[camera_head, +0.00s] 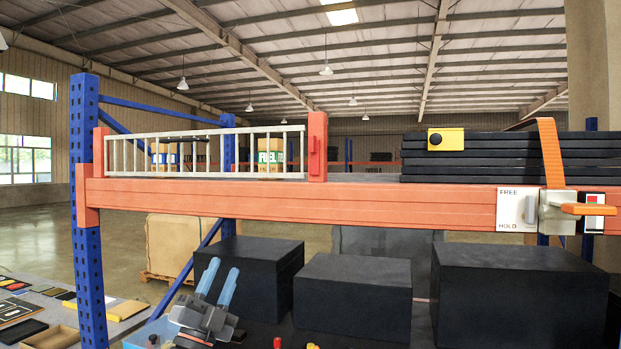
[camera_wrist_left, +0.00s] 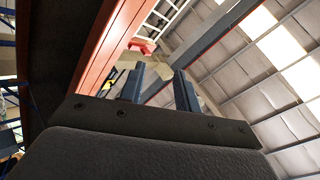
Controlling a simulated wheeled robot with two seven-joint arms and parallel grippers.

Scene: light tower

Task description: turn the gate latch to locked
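The white barred gate (camera_head: 205,152) sits closed along the top of the orange beam. Its right end meets an orange post (camera_head: 317,145). A small red-orange piece on that post's face (camera_head: 313,157) looks like the latch; its lock setting is too small to tell. My left gripper (camera_head: 222,270) is low in front of the rack, below the beam and left of the post, fingers up. It is open and empty, touching nothing. In the left wrist view the two fingers (camera_wrist_left: 157,72) stand apart, with the gate's white bars (camera_wrist_left: 165,18) beyond. My right gripper is out of view.
The orange beam (camera_head: 380,205) crosses above my left gripper. Black boxes (camera_head: 352,295) stand on the shelf below. A strap ratchet (camera_head: 557,212) with a FREE/HOLD plate (camera_head: 517,208) is at the right. Black slabs (camera_head: 490,155) lie on top. The space before the beam's middle is clear.

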